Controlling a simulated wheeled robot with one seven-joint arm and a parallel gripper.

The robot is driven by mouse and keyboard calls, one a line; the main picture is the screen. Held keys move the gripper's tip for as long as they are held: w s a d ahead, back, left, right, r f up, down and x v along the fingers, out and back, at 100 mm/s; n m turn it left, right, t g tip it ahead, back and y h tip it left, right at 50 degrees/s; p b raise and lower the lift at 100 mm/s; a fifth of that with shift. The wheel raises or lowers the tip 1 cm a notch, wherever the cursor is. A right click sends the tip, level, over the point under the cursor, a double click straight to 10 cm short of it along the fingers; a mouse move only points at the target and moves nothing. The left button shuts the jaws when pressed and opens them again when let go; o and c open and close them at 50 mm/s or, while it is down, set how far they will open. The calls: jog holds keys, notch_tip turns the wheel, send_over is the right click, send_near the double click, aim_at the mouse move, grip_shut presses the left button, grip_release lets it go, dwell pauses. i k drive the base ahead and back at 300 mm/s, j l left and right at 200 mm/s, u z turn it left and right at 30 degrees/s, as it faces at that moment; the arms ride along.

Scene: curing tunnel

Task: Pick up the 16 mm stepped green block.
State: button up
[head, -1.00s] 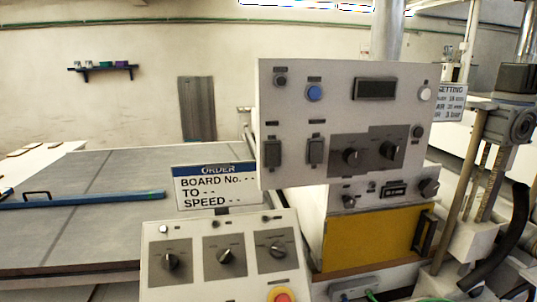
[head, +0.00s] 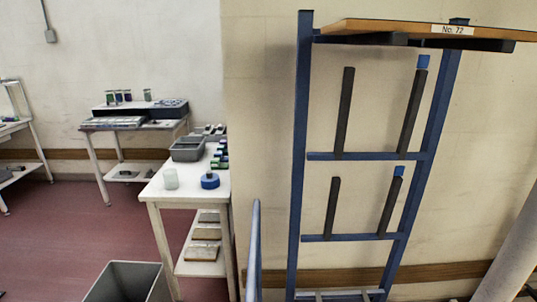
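I cannot make out a stepped green block for certain in the head view. Several small dark, green and purple items (head: 220,158) lie along the right edge of a white table (head: 160,190), too small to tell their shape or size. My gripper is not in view.
On the white table are a grey bin (head: 187,150), a pale jar (head: 170,179) and a blue roll (head: 210,181). Another table (head: 105,160) stands behind. A grey open bin (head: 128,282) is on the floor. A blue rack (head: 300,150) stands right. Red floor (head: 60,240) is clear left.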

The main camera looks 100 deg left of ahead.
aim_at(216, 163)
jog(key=u, duration=3.15)
jog(key=i+j+u, duration=0.2)
jog(key=j, duration=0.2)
jog(key=i+j+u, duration=0.1)
jog(key=j+u, duration=0.3)
jog(key=i+j+u, duration=0.15)
jog(key=j+u, duration=0.3)
jog(key=i+j+u, duration=0.2)
jog(key=u, duration=0.2)
jog(key=i+j+u, duration=0.2)
jog(key=u, duration=0.2)
jog(key=i+j+u, duration=0.2)
jog(key=i+u, duration=0.15)
jog(key=i+j+u, duration=0.1)
jog(key=i+u, duration=0.25)
jog(key=i+z, duration=0.25)
jog(key=i+j+z, duration=0.15)
jog(key=i+z, duration=0.15)
jog(key=i+l+z, duration=0.15)
jog(key=z, duration=0.3)
jog(key=i+z, duration=0.6)
jog(key=z, duration=0.3)
jog(key=i+z, duration=0.3)
jog(key=i, duration=0.35)
jog(key=i+j+z, duration=0.1)
jog(key=i+z, duration=0.2)
jog(key=i, duration=0.35)
